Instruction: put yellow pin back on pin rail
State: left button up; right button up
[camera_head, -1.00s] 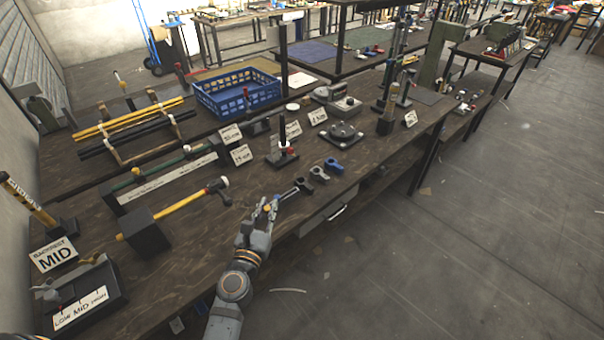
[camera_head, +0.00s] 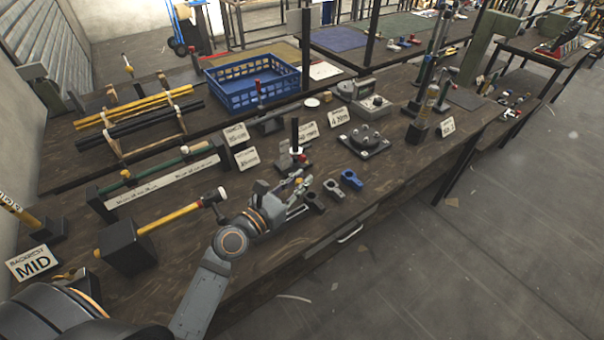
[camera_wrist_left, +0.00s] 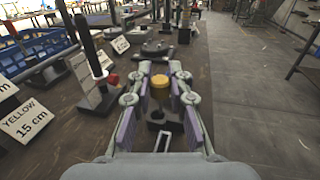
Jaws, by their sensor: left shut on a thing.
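My left gripper (camera_head: 298,194) is shut on the yellow pin, above the table near its front edge. In the left wrist view the pin's yellow round top (camera_wrist_left: 160,81) shows between the two fingers; its lower part is hard to make out. A card reading YELLOW 15 cm (camera_wrist_left: 26,120) stands at left in the wrist view. My right gripper is not in view.
Black, grey (camera_head: 333,189) and blue (camera_head: 352,179) clamps lie by the gripper. A round grey fixture (camera_head: 366,138) is beyond. A yellow-handled hammer (camera_head: 172,218) lies at left on a dark block. A blue crate (camera_head: 252,82) is at the back. Free floor is at right.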

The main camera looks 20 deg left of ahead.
pick_arm(q)
jog(key=shift+s+r, duration=0.2)
jog(key=shift+s, duration=0.1)
jog(key=shift+p, duration=0.45)
notch_tip(320, 180, down, 6)
jog(key=b, duration=0.5)
jog(key=shift+w+r, duration=0.1)
jog(key=shift+r, duration=0.05)
jog(key=shift+f, duration=0.25)
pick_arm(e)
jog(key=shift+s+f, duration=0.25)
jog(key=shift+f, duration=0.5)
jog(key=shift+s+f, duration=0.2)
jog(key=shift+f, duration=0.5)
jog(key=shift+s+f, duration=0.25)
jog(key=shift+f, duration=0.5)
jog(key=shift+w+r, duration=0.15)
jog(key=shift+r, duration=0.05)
pick_arm(q)
jog(key=shift+p, duration=0.4)
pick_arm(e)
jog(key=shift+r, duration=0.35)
pick_arm(q)
jog(key=shift+f+b, duration=0.65)
jog(key=shift+f, duration=0.05)
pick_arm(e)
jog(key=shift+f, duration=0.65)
